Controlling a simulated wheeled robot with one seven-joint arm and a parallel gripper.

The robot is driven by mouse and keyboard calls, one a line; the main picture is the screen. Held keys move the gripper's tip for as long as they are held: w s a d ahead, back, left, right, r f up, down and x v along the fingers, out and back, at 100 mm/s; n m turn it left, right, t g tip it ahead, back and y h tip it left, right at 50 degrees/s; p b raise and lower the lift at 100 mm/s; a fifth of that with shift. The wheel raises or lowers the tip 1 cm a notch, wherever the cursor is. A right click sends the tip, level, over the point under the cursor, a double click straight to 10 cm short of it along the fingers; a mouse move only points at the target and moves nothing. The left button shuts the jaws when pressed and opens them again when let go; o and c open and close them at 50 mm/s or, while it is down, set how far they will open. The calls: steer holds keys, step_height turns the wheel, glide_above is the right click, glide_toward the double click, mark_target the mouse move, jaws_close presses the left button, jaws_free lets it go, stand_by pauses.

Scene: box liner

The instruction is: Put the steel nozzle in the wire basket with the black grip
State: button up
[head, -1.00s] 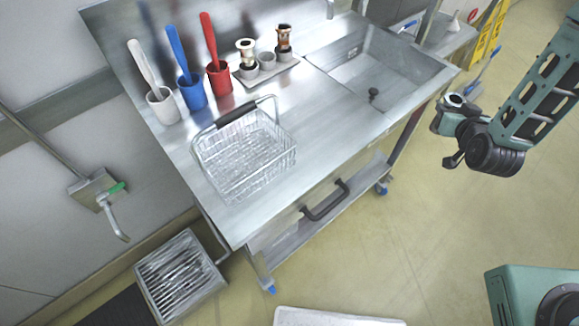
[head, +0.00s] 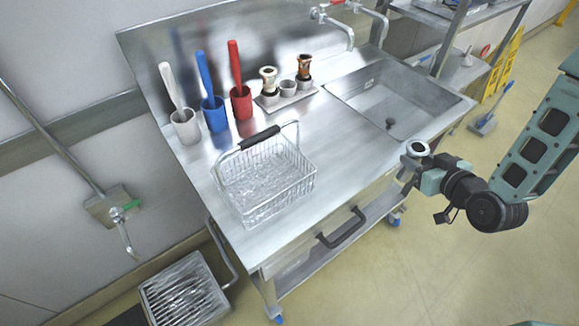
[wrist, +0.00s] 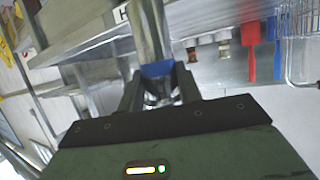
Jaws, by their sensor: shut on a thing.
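The wire basket (head: 300,178) stands on the steel counter, with its black grip (head: 260,138) raised along its back side. It looks empty. Part of its wire shows at the right edge of the wrist view (wrist: 302,62). My gripper (head: 412,160) is at the counter's right front edge, right of the basket and well apart from it. In the wrist view my gripper (wrist: 160,92) is shut on the steel nozzle (wrist: 146,35), a shiny cylinder with a blue band.
A holder (head: 288,98) with two copper-coloured nozzles and an empty-looking middle cup stands behind. White (head: 185,128), blue (head: 214,114) and red (head: 241,102) cups hold long-handled tools. A sink (head: 400,95) lies at the right. Counter between basket and sink is clear.

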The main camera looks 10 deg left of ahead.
steer(key=s+a+r+n+g+y+p, duration=0.2)
steer(key=s+a+r+p, duration=0.15)
steer(key=s, duration=0.35)
steer(key=s+a+r+n+g+y+p, duration=0.1)
steer(key=s+a+r+n+g+p, duration=0.15)
steer(key=s+a+p, duration=0.35)
steer(key=s+a+r+n+g+y+p, duration=0.1)
steer(key=s+r+n+y+p, duration=0.2)
steer(key=s, duration=0.5)
steer(key=w+a+f+t+y+b, duration=0.1)
steer(key=w+a+b, duration=0.4)
steer(key=a+b, duration=0.55)
steer(key=w+a+f+y+b, duration=0.1)
steer(key=w+a+b, duration=0.3)
steer(key=a+b, duration=0.65)
steer(key=shift+w+a+f+m+g+h+p, duration=0.15)
steer(key=shift+w+a+f+h+p, duration=0.25)
steer(key=shift+f+p, duration=0.55)
steer(key=shift+w+a+f+g+h+p, duration=0.3)
steer(key=shift+f+h+p, duration=0.2)
steer(key=shift+f, duration=0.8)
steer(key=shift+w+a+f+m+g+h+p, duration=0.1)
steer(key=shift+w+a+f+g+h+p, duration=0.2)
steer(key=shift+f+p, duration=0.65)
